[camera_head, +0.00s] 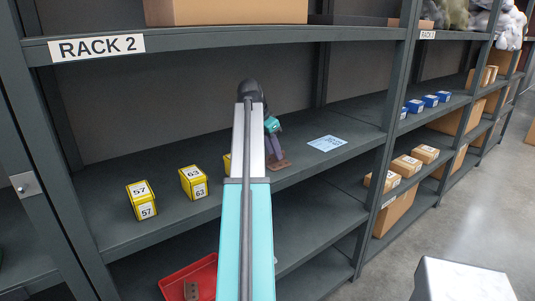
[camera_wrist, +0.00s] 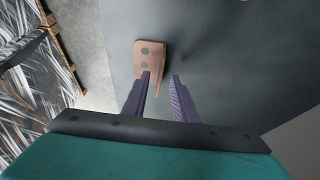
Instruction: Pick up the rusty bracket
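The rusty bracket (camera_wrist: 151,50) is a brown, L-shaped piece with dark holes in its plate. It lies on the dark grey shelf, near the shelf's front edge. In the head view it shows partly (camera_head: 281,164) beyond my arm. My gripper (camera_wrist: 161,76) is over it, with its two purple fingers apart. In the wrist view the left finger overlaps the bracket and the upright flange shows just right of that finger. The right finger is clear of it, with a gap between. I cannot tell whether the left finger touches it.
Yellow boxes (camera_head: 193,182) stand left on the same shelf, one partly hidden by my arm. A pale blue printed sheet (camera_head: 326,143) lies to the right. A red bin (camera_head: 188,273) with a brown piece in it sits on the shelf below. Rack posts (camera_head: 388,130) flank this bay.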

